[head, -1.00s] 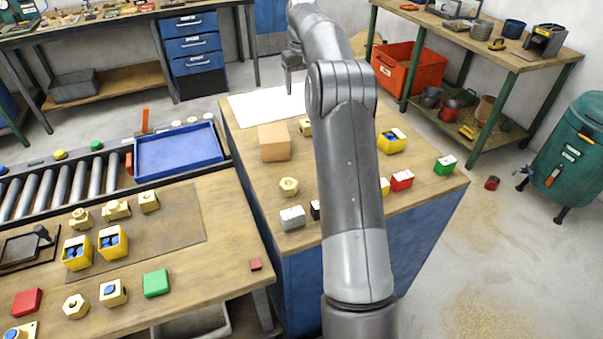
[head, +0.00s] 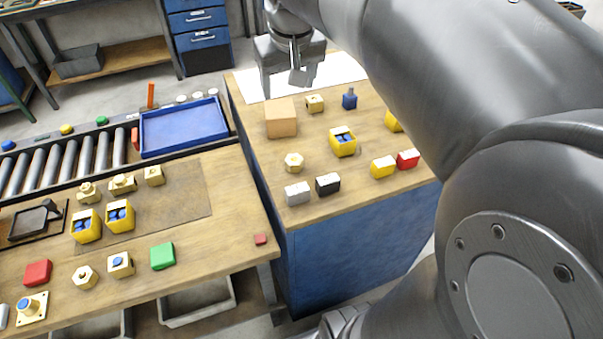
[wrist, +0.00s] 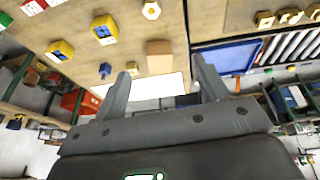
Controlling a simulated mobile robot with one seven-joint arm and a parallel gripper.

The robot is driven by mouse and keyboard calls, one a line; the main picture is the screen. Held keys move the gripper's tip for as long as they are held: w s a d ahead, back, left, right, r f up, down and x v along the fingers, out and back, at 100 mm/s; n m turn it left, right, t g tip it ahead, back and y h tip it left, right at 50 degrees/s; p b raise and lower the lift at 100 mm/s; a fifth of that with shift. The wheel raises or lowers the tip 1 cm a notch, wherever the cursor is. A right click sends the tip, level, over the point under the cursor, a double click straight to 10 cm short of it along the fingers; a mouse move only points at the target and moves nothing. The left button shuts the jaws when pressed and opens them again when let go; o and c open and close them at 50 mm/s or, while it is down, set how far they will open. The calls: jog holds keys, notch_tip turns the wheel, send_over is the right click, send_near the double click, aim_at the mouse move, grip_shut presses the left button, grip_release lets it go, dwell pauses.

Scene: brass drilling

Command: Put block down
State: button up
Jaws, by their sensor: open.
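My gripper (head: 287,82) is open and empty in the head view, above the far end of the blue-sided bench. In the wrist view its two fingers (wrist: 160,76) are spread with nothing held between them. A plain tan block (head: 281,118) stands on that bench, below and in front of the gripper, apart from it; the wrist view shows it too (wrist: 159,60). White (head: 298,193), black (head: 328,184), yellow (head: 383,167) and red (head: 408,159) blocks stand nearer the front. Which block the task means cannot be told.
A white sheet (head: 335,70) covers the bench's far end. Brass hex part (head: 294,162), blue part (head: 349,99) and yellow box (head: 343,142) stand around the tan block. A blue tray (head: 183,128) lies on the roller conveyor at left.

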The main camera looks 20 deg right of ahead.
jog(key=s+a+f+t, duration=0.1)
jog(key=s+f, duration=0.3)
jog(key=s, duration=0.4)
jog(key=s+a+f, duration=0.2)
jog(key=s+f, duration=0.2)
jog(key=s, duration=0.5)
jog(key=shift+a+f+t+y, duration=0.25)
jog(key=shift+f+t+y, duration=0.05)
jog(key=shift+f+t, duration=0.1)
